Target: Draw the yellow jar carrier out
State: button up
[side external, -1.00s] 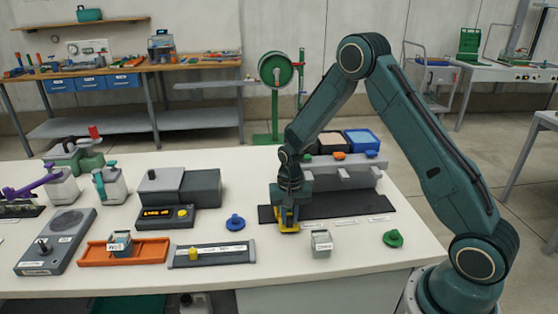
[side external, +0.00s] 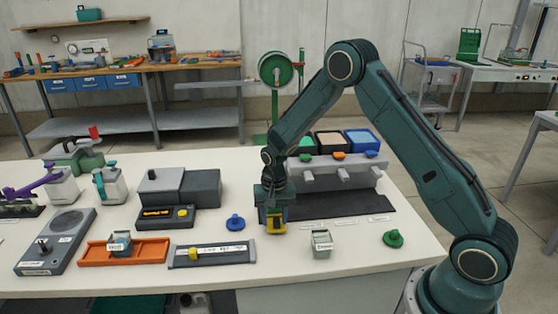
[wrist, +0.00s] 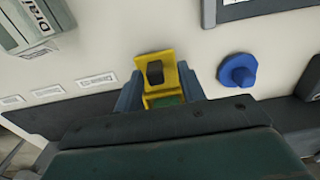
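The yellow jar carrier (side external: 276,226) is at the front left of the black mat (side external: 350,206), in front of the grey dispenser stand (side external: 345,174). My gripper (side external: 275,212) reaches down onto it from above. In the wrist view the carrier (wrist: 168,62) sits between my two blue-grey fingers (wrist: 160,88), which press against its left and right sides. A black knob or grip stands on its yellow plate, and a green patch shows near my gripper body. Whether its underside touches the table I cannot tell.
A blue knobbed lid (side external: 235,222) lies close left of the carrier. A grey labelled container (side external: 322,243) and a green knobbed piece (side external: 393,239) stand to the right. A grey slide rail (side external: 212,255) lies front left. Bare white table lies directly in front.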

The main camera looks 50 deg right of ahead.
jog(key=shift+r, duration=0.1)
notch_tip(320, 180, up, 14)
jog(key=shift+f, duration=0.2)
dwell(0.5)
jog(key=s+a+r+n+t, duration=0.3)
jog(key=s+r+n, duration=0.1)
jog(key=s+r, duration=0.95)
jog(key=s+a+r+n+t, duration=0.2)
jog(key=s+n, duration=0.3)
jog(key=s, duration=1)
jog(key=shift+s+r+t, duration=0.3)
jog(key=shift+r, duration=0.05)
